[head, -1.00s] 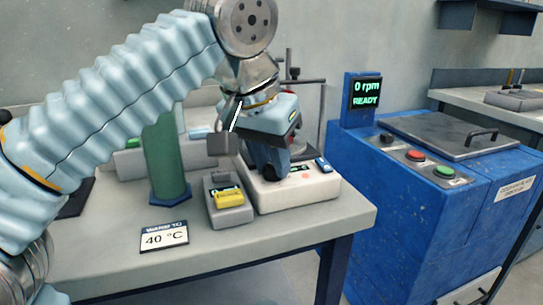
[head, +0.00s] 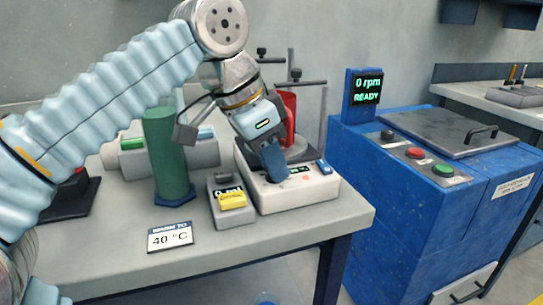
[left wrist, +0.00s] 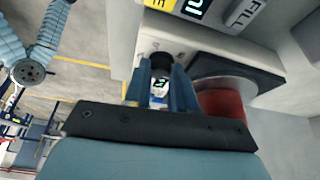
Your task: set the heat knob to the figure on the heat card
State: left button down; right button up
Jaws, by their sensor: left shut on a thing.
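The heat card (head: 170,238) lies flat on the bench's front left part and reads "WARM TO 40 °C". The white hotplate (head: 325,188) stands on the bench near its right end. Its small display (head: 296,170) is partly hidden by my gripper and I cannot read its figure. My left gripper (head: 273,172) points down at the hotplate's front. In the left wrist view its blue fingers (left wrist: 160,92) are shut on the dark heat knob (left wrist: 162,61). The knob is hidden in the head view. My right gripper is not in view.
A red vessel (head: 289,110) stands on the hotplate's top behind my gripper. A grey box with a yellow label (head: 231,200) sits close on the left, and a green cylinder (head: 166,155) beyond it. A blue machine (head: 390,215) reading "0 rpm READY" stands right.

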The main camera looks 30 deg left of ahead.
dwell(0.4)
pick_arm(q)
jog(key=c, duration=1.2)
grip_release()
jog(key=p+v, duration=0.2)
jog(key=v, duration=1)
jog(key=shift+p, duration=0.3)
